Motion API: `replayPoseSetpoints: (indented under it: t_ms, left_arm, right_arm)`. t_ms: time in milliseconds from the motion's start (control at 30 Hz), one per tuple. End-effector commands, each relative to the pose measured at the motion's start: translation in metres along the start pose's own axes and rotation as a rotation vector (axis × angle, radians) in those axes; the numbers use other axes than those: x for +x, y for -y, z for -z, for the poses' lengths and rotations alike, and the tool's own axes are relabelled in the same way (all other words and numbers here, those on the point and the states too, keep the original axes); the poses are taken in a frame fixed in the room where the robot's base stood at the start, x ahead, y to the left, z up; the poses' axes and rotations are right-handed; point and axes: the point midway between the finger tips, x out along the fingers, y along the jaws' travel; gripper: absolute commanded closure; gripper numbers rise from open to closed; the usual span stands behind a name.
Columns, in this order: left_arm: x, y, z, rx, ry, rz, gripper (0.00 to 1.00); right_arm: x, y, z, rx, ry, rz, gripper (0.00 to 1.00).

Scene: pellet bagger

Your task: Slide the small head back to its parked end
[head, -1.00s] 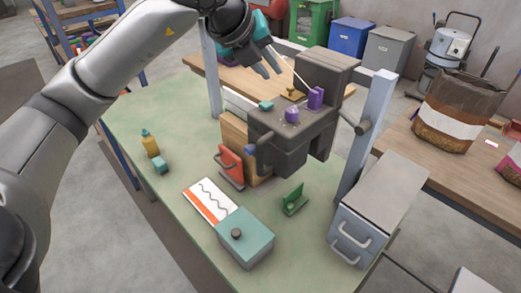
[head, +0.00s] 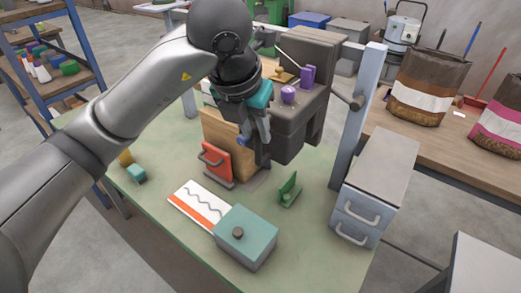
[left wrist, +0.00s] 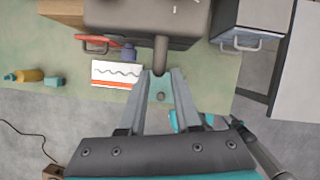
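The small head (head: 290,120) is a dark grey block with purple parts on top, standing in front of a taller grey block between two posts. A grey bar handle (left wrist: 160,52) sticks out of its front. My left gripper (head: 262,150) is at the front of the head; its fingers partly hide the handle in the head view. In the left wrist view its two fingers (left wrist: 161,76) are apart, with the handle's end between or just beyond the tips. Contact cannot be told. A teal and grey part, apparently my right gripper (left wrist: 190,121), shows partly in the left wrist view.
A teal box (head: 246,238), a printed card (head: 197,206) and a green bracket (head: 289,190) lie on the green table. A grey drawer unit (head: 377,185) stands right of them.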

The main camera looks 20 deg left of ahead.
Motion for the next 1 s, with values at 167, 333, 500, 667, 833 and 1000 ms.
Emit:
replayPoseSetpoints:
  t_ms: [167,333,500,667,833,1000]
  left_arm:
    - [0.037,0.0,0.001,-0.002,-0.004,0.0,0.68]
    - [0.06,0.0,0.0,-0.002,-0.001,0.001,0.68]
    - [0.07,0.0,-0.001,0.0,0.002,0.0,0.68]
    - [0.071,0.0,-0.001,0.0,0.002,0.0,0.68]
    - [0.07,0.0,-0.001,0.0,0.002,0.0,0.73]
    - [0.07,0.0,-0.001,-0.001,0.002,0.0,0.93]
  right_arm:
    - [0.002,0.004,0.001,0.002,-0.001,0.005,0.5]
    - [0.003,0.012,0.002,0.005,-0.003,0.016,0.5]
    - [0.003,0.015,0.003,0.004,-0.004,0.02,0.5]
    - [0.003,0.015,0.003,0.004,-0.004,0.019,0.5]
    - [0.003,0.013,0.002,0.002,-0.003,0.016,0.5]
    - [0.003,0.009,0.002,0.0,-0.002,0.012,0.5]
